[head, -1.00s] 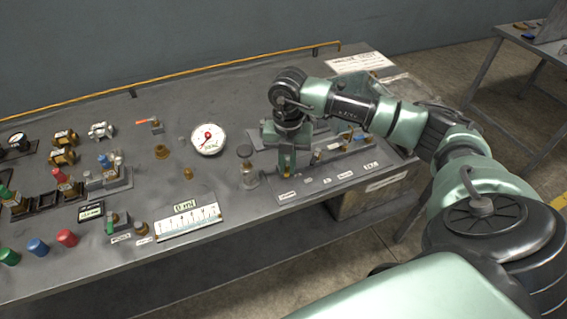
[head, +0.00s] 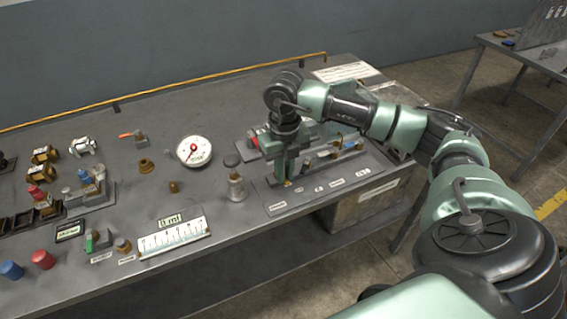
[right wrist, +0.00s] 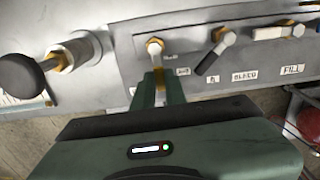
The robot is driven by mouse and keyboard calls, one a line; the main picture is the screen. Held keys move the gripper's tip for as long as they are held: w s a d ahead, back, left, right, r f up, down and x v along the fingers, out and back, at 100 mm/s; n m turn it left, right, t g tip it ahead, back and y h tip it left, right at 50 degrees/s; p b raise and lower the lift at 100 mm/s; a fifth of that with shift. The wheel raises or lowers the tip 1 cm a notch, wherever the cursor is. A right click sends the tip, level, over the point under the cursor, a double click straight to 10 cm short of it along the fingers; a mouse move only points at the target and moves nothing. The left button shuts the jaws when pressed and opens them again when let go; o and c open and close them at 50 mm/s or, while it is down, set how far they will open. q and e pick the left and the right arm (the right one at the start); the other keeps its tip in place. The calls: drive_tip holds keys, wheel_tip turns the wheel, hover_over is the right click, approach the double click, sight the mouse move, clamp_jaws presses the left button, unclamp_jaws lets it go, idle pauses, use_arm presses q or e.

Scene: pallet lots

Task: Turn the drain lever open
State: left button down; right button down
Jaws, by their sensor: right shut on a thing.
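My right gripper (right wrist: 160,88) is shut on the leftmost lever (right wrist: 156,52) of a valve panel (right wrist: 130,40). The brass pivot and a yellow part of the lever show between and above the fingers; the rest is hidden. Its small label is too blurred to read surely as drain. In the head view, my right gripper (head: 284,180) points down at the left end of the panel (head: 268,207) and hides most of this lever. My left gripper is not in view.
More levers stand right of the held one, near labels reading BLEED (right wrist: 245,76) and FILL (right wrist: 292,70). A dark-knobbed plunger (head: 235,182) stands close to the panel's left. A round dial (head: 194,151) and a scale (head: 172,237) lie further left.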

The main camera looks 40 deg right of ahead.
idle(0.3)
drive_tip(key=c, duration=1.5)
unclamp_jaws()
drive_tip(key=shift+o, duration=0.2)
drive_tip(key=shift+r, duration=0.1)
wheel_tip(320, 180, up, 8)
drive_tip(key=b, duration=0.1)
drive_tip(key=shift+f, duration=0.2)
